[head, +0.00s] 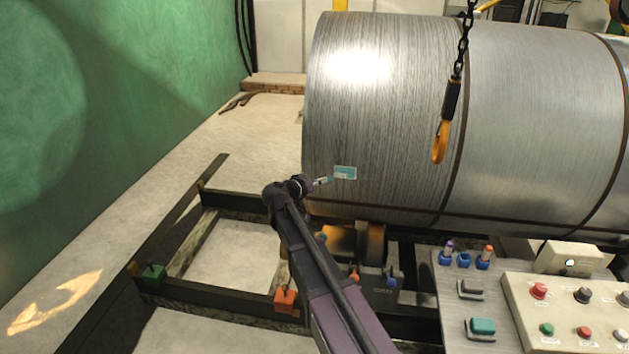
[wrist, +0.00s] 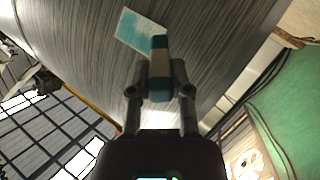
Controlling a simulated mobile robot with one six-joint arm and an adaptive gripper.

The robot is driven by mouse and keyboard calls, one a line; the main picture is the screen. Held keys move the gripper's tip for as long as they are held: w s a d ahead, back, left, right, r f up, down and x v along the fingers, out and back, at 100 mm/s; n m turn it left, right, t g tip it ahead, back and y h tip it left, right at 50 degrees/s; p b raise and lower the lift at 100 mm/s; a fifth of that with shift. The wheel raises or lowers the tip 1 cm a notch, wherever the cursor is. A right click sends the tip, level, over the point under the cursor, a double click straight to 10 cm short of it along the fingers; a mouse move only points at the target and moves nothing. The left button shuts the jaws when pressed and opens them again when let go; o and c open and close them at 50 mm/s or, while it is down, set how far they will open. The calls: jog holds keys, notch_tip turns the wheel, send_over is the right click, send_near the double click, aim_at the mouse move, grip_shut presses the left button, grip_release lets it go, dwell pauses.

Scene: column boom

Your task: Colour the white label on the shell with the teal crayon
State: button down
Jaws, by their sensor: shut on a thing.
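The shell (head: 400,120) is a large grey metal cylinder lying on its side, and its curved surface fills much of the wrist view (wrist: 215,45). The label (head: 345,173) is a small rectangle low on the shell's left part. In the wrist view the label (wrist: 130,28) shows teal over much of its face, with white along its edges. My gripper (head: 316,182) is at the label's left. In the wrist view my gripper (wrist: 160,90) is shut on the teal crayon (wrist: 160,78), which has a pale band. The crayon's tip end overlaps the label; I cannot tell whether it touches.
A chain with an orange hook (head: 440,142) hangs in front of the shell. A control panel (head: 565,310) with several buttons and a bench (head: 455,320) with crayon-like sticks in blue holders stand at the lower right. A green wall (head: 110,110) is at the left.

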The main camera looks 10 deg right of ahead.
aim_at(329, 180)
jog(key=shift+s+a, duration=0.3)
jog(key=shift+s, duration=0.6)
jog(key=shift+s+a, duration=0.25)
jog(key=shift+s, duration=0.6)
jog(key=shift+s, duration=0.1)
jog(key=s, duration=0.1)
jog(key=s+a, duration=0.1)
jog(key=shift+s, duration=0.35)
jog(key=shift+w, duration=0.25)
jog(key=shift+w+d, duration=0.4)
jog(key=shift+w, duration=0.7)
jog(key=shift+w+d, duration=0.4)
jog(key=shift+w, duration=0.75)
jog(key=shift+w+d, duration=0.4)
jog(key=shift+w, duration=0.7)
jog(key=shift+w+d, duration=0.2)
jog(key=shift+w, duration=0.5)
jog(key=shift+d, duration=0.1)
jog(key=shift+s+d, duration=0.3)
jog(key=shift+d, duration=0.4)
jog(key=shift+s+d, duration=0.25)
jog(key=shift+d, duration=0.45)
